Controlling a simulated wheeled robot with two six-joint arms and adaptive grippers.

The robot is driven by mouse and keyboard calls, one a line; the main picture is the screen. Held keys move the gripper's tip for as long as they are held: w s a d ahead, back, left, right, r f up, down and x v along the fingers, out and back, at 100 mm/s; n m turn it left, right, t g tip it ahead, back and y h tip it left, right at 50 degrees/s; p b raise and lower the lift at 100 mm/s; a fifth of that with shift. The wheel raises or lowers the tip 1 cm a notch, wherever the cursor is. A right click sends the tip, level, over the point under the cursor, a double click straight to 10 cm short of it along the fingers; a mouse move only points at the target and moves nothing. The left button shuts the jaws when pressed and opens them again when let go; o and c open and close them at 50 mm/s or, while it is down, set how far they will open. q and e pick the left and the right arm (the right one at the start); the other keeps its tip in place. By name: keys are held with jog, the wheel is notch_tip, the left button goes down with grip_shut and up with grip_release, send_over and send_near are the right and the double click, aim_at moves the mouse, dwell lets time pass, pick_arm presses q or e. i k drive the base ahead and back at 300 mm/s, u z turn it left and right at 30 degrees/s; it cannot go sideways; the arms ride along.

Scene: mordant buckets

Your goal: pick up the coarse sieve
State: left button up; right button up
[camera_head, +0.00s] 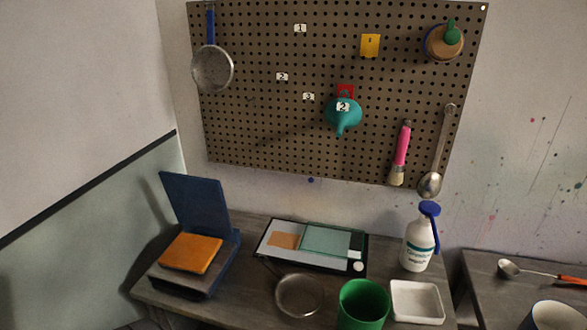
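A round grey strainer (212,70) with a blue handle hangs at the left end of the pegboard, handle up. A shallow round metallic dish or sieve (300,295) lies on the table near its front, left of a green cup. A thin handle seems to run from it to the upper left. I cannot tell from this view which of the two is the coarse sieve, as the mesh is too small to make out. Neither of my grippers shows in the head view.
On the table are a blue box (196,210), green cup (362,304), white tray (416,301) and spray bottle (420,240). A ladle (509,268) lies on the right-hand table.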

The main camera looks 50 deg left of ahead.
aim_at(286, 284)
jog(key=u, duration=1.5)
